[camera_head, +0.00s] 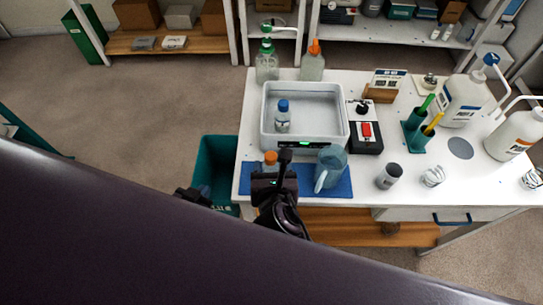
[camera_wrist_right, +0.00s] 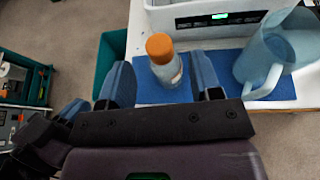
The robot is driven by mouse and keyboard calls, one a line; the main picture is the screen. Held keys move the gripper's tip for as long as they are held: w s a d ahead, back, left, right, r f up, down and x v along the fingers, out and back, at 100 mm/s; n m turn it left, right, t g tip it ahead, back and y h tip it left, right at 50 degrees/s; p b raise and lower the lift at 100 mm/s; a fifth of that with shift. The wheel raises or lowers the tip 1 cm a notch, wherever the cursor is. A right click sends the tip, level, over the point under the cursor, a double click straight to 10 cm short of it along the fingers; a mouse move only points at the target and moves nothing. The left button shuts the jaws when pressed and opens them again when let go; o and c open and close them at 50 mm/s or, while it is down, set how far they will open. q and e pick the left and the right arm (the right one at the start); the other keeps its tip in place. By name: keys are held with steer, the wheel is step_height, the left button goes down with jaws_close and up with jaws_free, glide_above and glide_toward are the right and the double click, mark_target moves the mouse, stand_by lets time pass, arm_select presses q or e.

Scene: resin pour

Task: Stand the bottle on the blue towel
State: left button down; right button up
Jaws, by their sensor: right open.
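A clear bottle with an orange cap (camera_wrist_right: 166,70) appears upright over the blue towel (camera_wrist_right: 143,91); whether its base touches is unclear. It also shows in the head view (camera_head: 270,158), its lower part hidden by my right gripper (camera_head: 275,180). In the right wrist view my right gripper (camera_wrist_right: 164,88) is open, its blue fingers on either side of the bottle with gaps. A second bottle with a blue cap (camera_head: 282,122) stands inside the white bath (camera_head: 341,131). My left gripper (camera_head: 191,197) is at the left over the teal bin; its jaws are unclear.
A blue-grey pitcher (camera_head: 331,167) stands on the towel's right part, close to my right gripper. The bath with a green display is just behind. A teal bin (camera_head: 215,160) is left of the table.

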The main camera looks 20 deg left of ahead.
steer(key=v, duration=0.6)
steer(key=shift+s, duration=0.3)
steer(key=shift+d+r, duration=0.1)
steer(key=shift+r, duration=0.05)
steer(key=w+d+f+m+h, duration=0.1)
steer(key=d+f+m, duration=0.2)
steer(key=d+m, duration=0.35)
steer(key=w+d+f+m+g, duration=0.1)
steer(key=d+f+m, duration=0.2)
steer(key=d+m, duration=0.3)
steer(key=w+d+f+m+h, duration=0.1)
steer(key=d+f+m, duration=0.25)
steer(key=m, duration=0.45)
steer(key=s+d+f+m+h, duration=0.1)
steer(key=s+d+m, duration=0.1)
steer(key=d+m, duration=0.7)
steer(key=s+d+f+m+h, duration=0.2)
steer(key=d+m, duration=0.7)
steer(key=d, duration=0.2)
steer(key=shift+d+m, duration=0.2)
steer(key=shift+m, duration=0.15)
steer(key=shift+s+f, duration=0.1)
steer(key=shift+f, duration=0.05)
